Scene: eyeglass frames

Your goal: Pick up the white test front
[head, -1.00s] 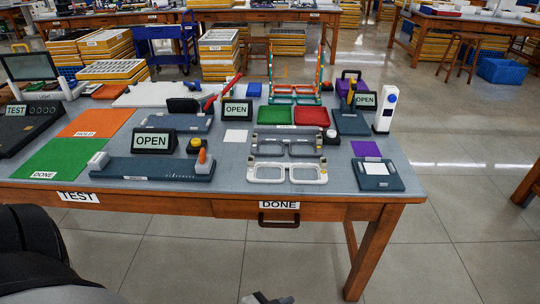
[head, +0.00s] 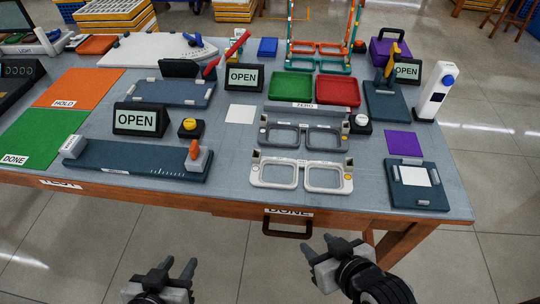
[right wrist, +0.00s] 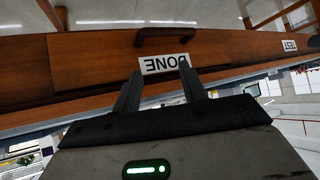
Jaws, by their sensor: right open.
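The white test front (head: 300,175), a pale frame with two rounded openings, lies near the table's front edge in the head view. A similar grey frame (head: 303,137) lies just behind it. My left gripper (head: 179,264) is open and empty, in front of the table and left of the white front. My right gripper (head: 317,243) is open and empty, in front of the table edge and below the white front in the picture. The right gripper also shows in the right wrist view (right wrist: 160,68), its fingers apart before the DONE drawer label. The white front is not seen there.
A drawer handle (head: 288,224) sticks out below the table edge. A dark blue gauge (head: 140,160) lies left of the white front, a blue pad device (head: 418,194) right of it. Green (head: 291,88) and red (head: 338,90) trays are behind.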

